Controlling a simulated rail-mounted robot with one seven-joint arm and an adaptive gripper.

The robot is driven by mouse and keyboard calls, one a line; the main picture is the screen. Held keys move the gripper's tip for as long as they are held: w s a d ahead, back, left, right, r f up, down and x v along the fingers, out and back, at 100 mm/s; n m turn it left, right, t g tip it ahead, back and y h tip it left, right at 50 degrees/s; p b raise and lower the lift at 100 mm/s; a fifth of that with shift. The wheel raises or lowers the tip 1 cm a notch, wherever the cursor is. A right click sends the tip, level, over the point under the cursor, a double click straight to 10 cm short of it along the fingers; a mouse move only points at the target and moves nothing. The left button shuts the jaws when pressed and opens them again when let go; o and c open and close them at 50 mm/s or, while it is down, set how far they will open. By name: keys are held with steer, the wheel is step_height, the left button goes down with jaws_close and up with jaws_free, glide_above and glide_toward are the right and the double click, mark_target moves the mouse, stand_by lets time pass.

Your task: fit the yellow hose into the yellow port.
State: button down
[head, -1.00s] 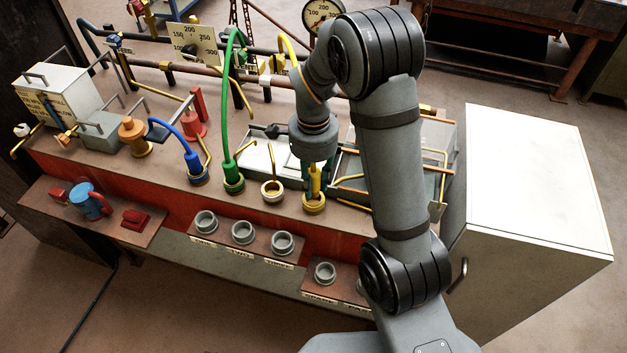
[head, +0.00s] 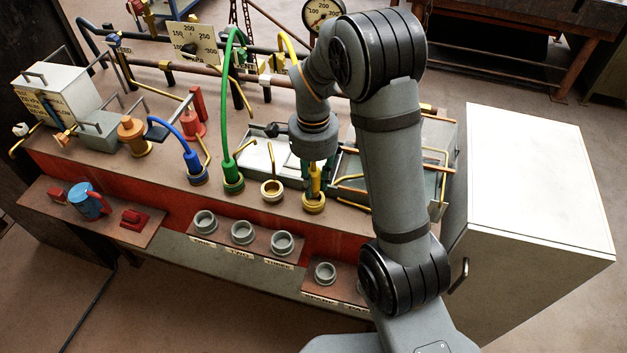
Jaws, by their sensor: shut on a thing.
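The yellow hose (head: 289,45) arcs down from the back pipes and passes behind my wrist. My gripper (head: 313,184) points downward and is shut on the yellow hose's lower end (head: 316,180). This end is upright, directly over the yellow port (head: 314,205), a yellow ring on the bench top. The hose end meets or enters the port's mouth; its depth cannot be told from this view. My wrist and fingers hide part of the hose.
The green hose (head: 228,100) stands in a green port, and the blue hose (head: 176,134) in a blue port, to the left. A brass-coloured open port (head: 272,192) is close left of my gripper. Grey trays (head: 392,180) lie to the right. Grey sockets (head: 242,233) line the front ledge.

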mark_target(313, 190)
steer(key=shift+f+b, duration=1.85)
steer(key=shift+b, duration=0.15)
steer(key=c, duration=1.3)
jaws_free()
steer(key=shift+c, duration=0.2)
step_height(313, 190, up, 12)
steer(key=shift+r, duration=0.1)
